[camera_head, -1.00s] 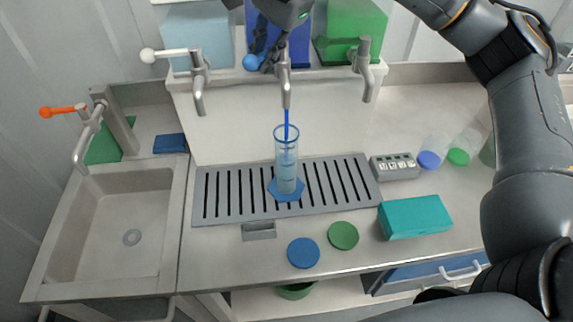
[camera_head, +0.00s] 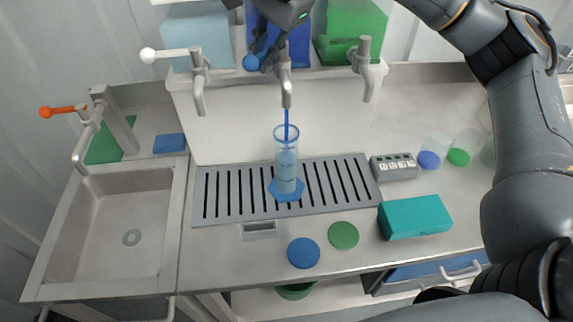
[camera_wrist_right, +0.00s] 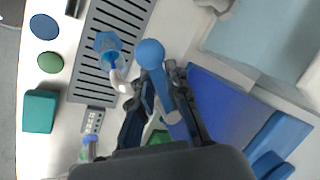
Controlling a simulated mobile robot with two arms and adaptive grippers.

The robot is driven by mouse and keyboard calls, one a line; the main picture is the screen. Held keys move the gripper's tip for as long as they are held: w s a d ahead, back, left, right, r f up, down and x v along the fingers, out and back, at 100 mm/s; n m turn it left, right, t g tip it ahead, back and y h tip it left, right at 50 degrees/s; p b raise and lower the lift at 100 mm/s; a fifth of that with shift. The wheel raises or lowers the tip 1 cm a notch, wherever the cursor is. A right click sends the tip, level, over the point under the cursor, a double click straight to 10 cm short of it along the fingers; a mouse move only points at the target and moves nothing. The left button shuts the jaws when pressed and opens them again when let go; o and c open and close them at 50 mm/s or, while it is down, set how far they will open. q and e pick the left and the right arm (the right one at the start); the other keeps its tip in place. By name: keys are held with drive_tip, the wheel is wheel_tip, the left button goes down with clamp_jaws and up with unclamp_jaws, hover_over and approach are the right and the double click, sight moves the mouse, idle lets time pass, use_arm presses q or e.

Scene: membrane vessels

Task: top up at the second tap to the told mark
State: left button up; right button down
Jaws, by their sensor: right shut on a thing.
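The second tap (camera_head: 285,88) is the middle one, with a blue ball-ended handle (camera_head: 251,62). My right gripper (camera_wrist_right: 163,80) is shut on this handle, whose ball (camera_wrist_right: 150,52) sticks out past the fingers. A thin blue stream runs from the spout into a clear measuring cylinder (camera_head: 287,150). The cylinder stands upright on a blue hexagonal foot (camera_head: 286,190) on the slotted drain tray (camera_head: 235,192). It holds bluish liquid, but its marks are too small to read. My left gripper is not in view.
A tap with a white handle (camera_head: 172,54) and one with a green handle (camera_head: 338,50) flank the middle tap. A teal box (camera_head: 415,217), two discs, small lidded jars and a grey counter block (camera_head: 394,167) are on the worktop. A sink (camera_head: 115,230) is at left.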

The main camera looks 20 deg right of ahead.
drive_tip(key=shift+w+a+f+m+h+b, duration=0.2)
drive_tip(key=shift+w+m+h+b, duration=0.15)
drive_tip(key=shift+m, duration=0.45)
drive_tip(key=w+m+h, duration=0.1)
drive_tip(key=m, duration=0.1)
drive_tip(key=w+m+h, duration=0.1)
drive_tip(key=m, duration=0.2)
drive_tip(key=w+m+h, duration=0.1)
drive_tip(key=m, duration=0.2)
drive_tip(key=shift+w+r, duration=0.25)
drive_tip(key=c, duration=1.4)
unclamp_jaws()
drive_tip(key=shift+o, duration=0.5)
drive_tip(key=shift+w, duration=0.15)
drive_tip(key=shift+a, duration=0.1)
